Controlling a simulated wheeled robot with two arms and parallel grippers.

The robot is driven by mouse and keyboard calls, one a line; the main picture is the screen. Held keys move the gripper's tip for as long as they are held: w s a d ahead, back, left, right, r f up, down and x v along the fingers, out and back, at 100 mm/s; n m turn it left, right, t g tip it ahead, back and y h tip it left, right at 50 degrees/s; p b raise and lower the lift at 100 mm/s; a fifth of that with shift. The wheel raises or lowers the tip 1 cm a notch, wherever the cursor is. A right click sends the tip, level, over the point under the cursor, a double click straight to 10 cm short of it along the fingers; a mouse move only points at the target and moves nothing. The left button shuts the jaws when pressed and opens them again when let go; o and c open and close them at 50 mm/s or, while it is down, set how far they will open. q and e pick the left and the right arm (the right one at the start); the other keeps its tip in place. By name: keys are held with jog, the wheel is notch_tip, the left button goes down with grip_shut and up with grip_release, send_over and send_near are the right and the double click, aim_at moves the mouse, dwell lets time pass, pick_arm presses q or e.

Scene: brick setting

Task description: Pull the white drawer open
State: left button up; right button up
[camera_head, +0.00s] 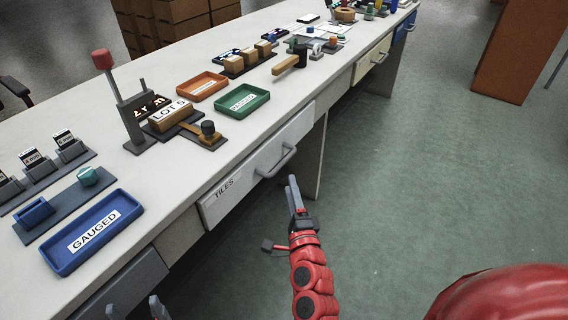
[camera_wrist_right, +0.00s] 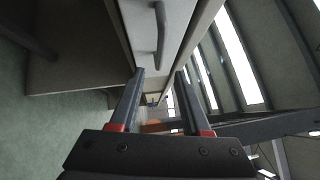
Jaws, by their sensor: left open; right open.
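The white drawer (camera_head: 240,176), labelled TILES, is in the bench front in the head view. Its grey bar handle (camera_head: 287,160) is on the right part of the front. My right gripper (camera_head: 293,183) is just below and beside the handle, apart from it. In the right wrist view the handle (camera_wrist_right: 160,38) stands out from the drawer front (camera_wrist_right: 180,22), ahead of the open, empty fingers (camera_wrist_right: 160,75). My left gripper (camera_head: 135,309) is open at the bottom left edge, mostly cut off. The drawer front sits under the bench top, looking shut.
Other drawers are a grey-blue one (camera_head: 125,287), a cream one (camera_head: 371,62) and a blue one (camera_head: 404,32). A blue tray (camera_head: 60,262), green tray (camera_head: 262,108) and orange tray (camera_head: 182,91) stand on the bench. The floor (camera_head: 400,190) before the bench is clear.

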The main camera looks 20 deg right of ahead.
aim_at(284, 159)
jog(key=w, duration=0.3)
jog(key=w+d+b, duration=0.1)
jog(key=w, duration=0.2)
jog(key=w+r, duration=0.1)
jog(key=w, duration=0.2)
jog(key=shift+w+d+r, duration=0.1)
jog(key=shift+w+d, duration=0.05)
jog(key=shift+w, duration=0.1)
grip_shut()
dwell(1.0)
